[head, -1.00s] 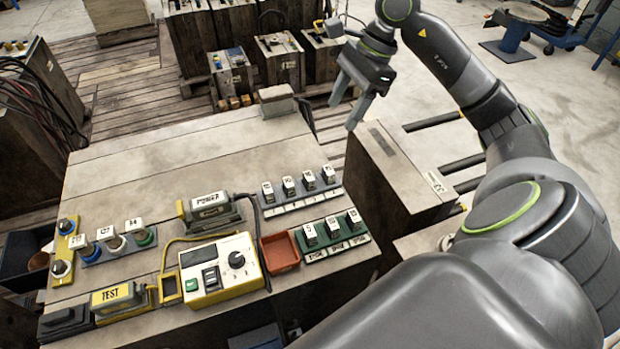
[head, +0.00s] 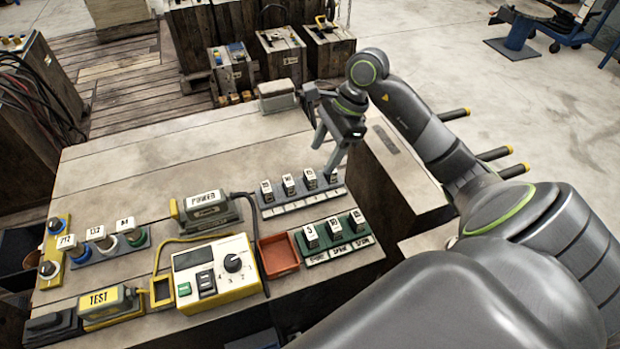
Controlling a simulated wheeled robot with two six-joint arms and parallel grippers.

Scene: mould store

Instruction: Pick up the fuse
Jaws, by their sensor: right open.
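Several small dark fuses with white labelled tops stand upright in a grey rack (head: 300,203) on the wooden bench, in a row with its rightmost fuse (head: 331,176) at the end. Three more fuses, one of them this fuse (head: 334,230), stand in a green rack (head: 342,250) in front. My right gripper (head: 324,161) is open and empty, pointing down at the right end of the grey rack. One fingertip is close to the rightmost fuse and partly covers it; I cannot tell if they touch. My left gripper is not in view.
A red tray (head: 279,257) is empty beside the green rack. A yellow-white tester (head: 216,270), a POWER block (head: 209,209), a TEST block (head: 106,303) and knobbed holders (head: 108,247) stand to the left. The bench's back half (head: 160,165) is mostly clear; a grey block sits at its back edge.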

